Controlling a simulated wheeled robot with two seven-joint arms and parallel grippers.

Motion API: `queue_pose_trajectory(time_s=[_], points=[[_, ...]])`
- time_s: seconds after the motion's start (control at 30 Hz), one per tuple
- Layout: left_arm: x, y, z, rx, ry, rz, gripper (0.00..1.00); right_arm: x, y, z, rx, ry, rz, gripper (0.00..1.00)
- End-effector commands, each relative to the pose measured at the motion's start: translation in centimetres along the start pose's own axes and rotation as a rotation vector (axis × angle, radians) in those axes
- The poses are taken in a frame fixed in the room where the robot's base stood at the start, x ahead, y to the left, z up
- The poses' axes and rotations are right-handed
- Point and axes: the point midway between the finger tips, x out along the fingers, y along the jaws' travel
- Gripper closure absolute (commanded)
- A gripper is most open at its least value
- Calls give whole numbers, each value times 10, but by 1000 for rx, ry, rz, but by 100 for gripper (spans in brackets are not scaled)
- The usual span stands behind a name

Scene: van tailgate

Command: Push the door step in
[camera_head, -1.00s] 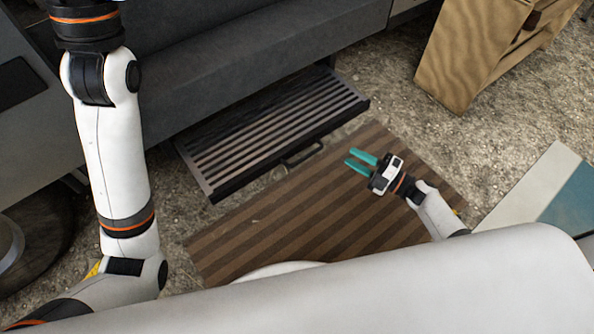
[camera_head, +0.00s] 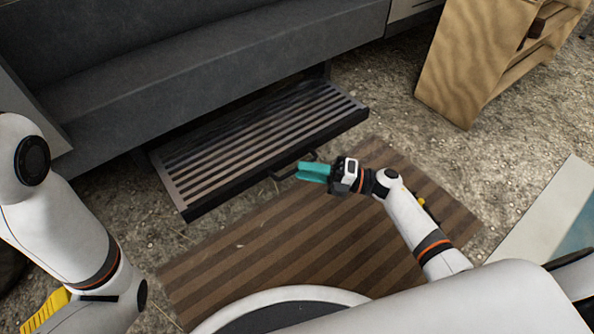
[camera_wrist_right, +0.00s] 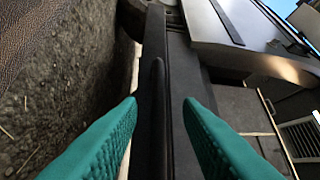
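The door step (camera_head: 262,135) is a slatted tray with a dark frame, standing out from under the van's grey sill in the head view. A dark handle (camera_head: 282,171) is on its front edge. My right gripper (camera_head: 300,172) has teal fingers and is at this handle, in front of the step. In the right wrist view the fingers (camera_wrist_right: 160,108) are apart, with the dark handle bar (camera_wrist_right: 157,75) showing between and beyond them. I cannot tell whether they touch it.
A brown striped mat (camera_head: 330,235) lies on gravel in front of the step. A wooden shelf unit (camera_head: 470,60) stands at the upper right. A pale and blue board or mat (camera_head: 545,215) lies at the right. Open gravel lies between them.

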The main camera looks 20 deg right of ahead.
Motion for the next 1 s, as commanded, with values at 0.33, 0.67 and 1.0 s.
queue_pose_trajectory(time_s=[0.33,0.67,1.0], points=[[-4,-4,14,-1,-28,-3,82,30,0,0,0,1,0,68],[-4,-3,11,-2,-21,-3,82,31,0,0,1,1,0,82],[-5,-3,9,-2,-16,-2,82,30,-1,0,0,-1,-2,100]])
